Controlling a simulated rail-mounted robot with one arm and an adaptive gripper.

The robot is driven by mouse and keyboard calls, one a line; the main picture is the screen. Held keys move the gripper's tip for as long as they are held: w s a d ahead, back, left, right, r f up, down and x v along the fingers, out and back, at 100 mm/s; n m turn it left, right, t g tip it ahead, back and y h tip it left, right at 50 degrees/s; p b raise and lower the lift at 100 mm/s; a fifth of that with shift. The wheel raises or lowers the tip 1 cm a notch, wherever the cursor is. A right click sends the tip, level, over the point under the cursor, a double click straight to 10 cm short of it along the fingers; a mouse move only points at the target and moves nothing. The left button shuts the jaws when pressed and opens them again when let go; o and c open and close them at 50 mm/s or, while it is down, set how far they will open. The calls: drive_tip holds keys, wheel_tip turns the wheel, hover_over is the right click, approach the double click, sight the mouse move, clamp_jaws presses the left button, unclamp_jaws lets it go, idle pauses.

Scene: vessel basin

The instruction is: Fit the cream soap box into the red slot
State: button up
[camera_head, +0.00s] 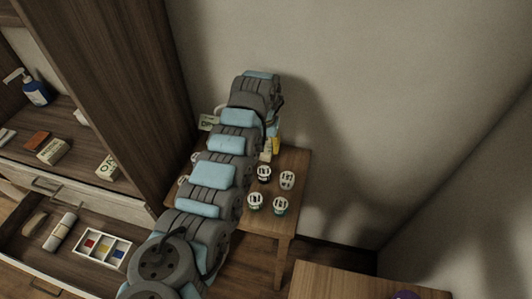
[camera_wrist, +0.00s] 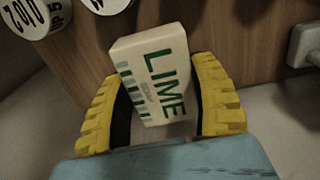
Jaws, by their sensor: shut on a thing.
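The cream soap box (camera_wrist: 152,78), with green stripes and the word LIME, is between the two yellow fingers of my gripper (camera_wrist: 160,108) in the wrist view. The gripper is shut on it, and the box stands out past the fingertips, slightly tilted. In the head view my arm hides most of the gripper; a yellow finger shows at the small table. The red slot (camera_head: 90,243) is the left compartment of a white tray (camera_head: 131,252) in the open drawer at the lower left, well away from the gripper.
Several labelled cups (camera_head: 255,201) stand on the small wooden table (camera_head: 296,160). Soap boxes (camera_head: 53,151), a brown bar (camera_head: 36,141) and a blue pump bottle (camera_head: 36,92) are on the shelf. A rolled towel (camera_head: 62,232) lies in the drawer. A cabinet side panel (camera_head: 125,80) stands between drawer and table.

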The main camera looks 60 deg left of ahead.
sight(266, 153)
drive_tip(key=shift+w+f, duration=0.15)
drive_tip(key=shift+w+f, duration=0.15)
drive_tip(key=shift+f, duration=1.45)
drive_tip(key=o, duration=1.2)
drive_tip(key=shift+f, duration=0.15)
wheel_tip(266, 153, up, 12)
drive_tip(key=shift+f, duration=0.2)
drive_tip(key=shift+o, duration=0.6)
drive_tip(key=shift+r, duration=0.35)
